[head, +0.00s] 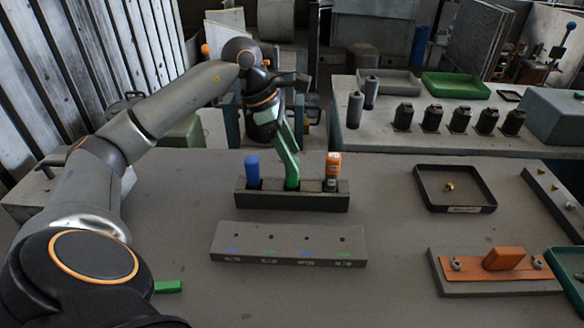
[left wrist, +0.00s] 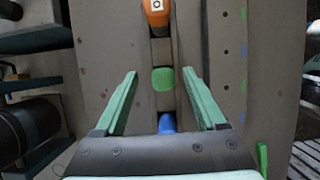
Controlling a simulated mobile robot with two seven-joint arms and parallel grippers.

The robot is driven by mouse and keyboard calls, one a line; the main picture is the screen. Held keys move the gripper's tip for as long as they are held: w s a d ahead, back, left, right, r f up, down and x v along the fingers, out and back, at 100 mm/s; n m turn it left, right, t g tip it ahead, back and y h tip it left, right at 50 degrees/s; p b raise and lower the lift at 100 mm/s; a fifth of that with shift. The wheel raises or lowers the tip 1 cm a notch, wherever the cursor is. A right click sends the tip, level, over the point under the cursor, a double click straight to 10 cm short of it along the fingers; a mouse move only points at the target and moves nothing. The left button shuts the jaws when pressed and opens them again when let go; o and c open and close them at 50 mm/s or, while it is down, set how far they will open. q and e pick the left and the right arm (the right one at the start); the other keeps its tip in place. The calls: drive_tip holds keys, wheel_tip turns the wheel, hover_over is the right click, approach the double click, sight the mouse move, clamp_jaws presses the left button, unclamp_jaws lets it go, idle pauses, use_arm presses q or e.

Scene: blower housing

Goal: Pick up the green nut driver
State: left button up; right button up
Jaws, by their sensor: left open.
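The green nut driver (head: 292,180) stands upright in the middle of a dark tool rack (head: 300,202), between a blue-handled driver (head: 253,168) and an orange-handled one (head: 333,160). My left gripper (head: 287,155) points down over the green driver, and its green fingers partly hide the handle. In the left wrist view, the green handle's top (left wrist: 163,79) lies between the two spread fingers (left wrist: 159,74), with gaps on both sides. The left gripper is open and empty. The blue handle (left wrist: 167,123) and orange handle (left wrist: 156,12) also show there. My right gripper is out of view.
A grey labelled block with holes (head: 289,242) lies in front of the rack. A black tray (head: 456,207) and an orange part on a plate (head: 503,261) are at right. A small green piece (head: 168,286) lies near my left arm. The table's front middle is clear.

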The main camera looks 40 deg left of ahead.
sight(292, 181)
use_arm(q)
drive_tip(key=shift+s+x, duration=0.15)
drive_tip(key=shift+x, duration=1.2)
drive_tip(key=shift+s+x, duration=0.2)
drive_tip(key=shift+x, duration=1.2)
drive_tip(key=shift+a+f, duration=0.15)
clamp_jaws()
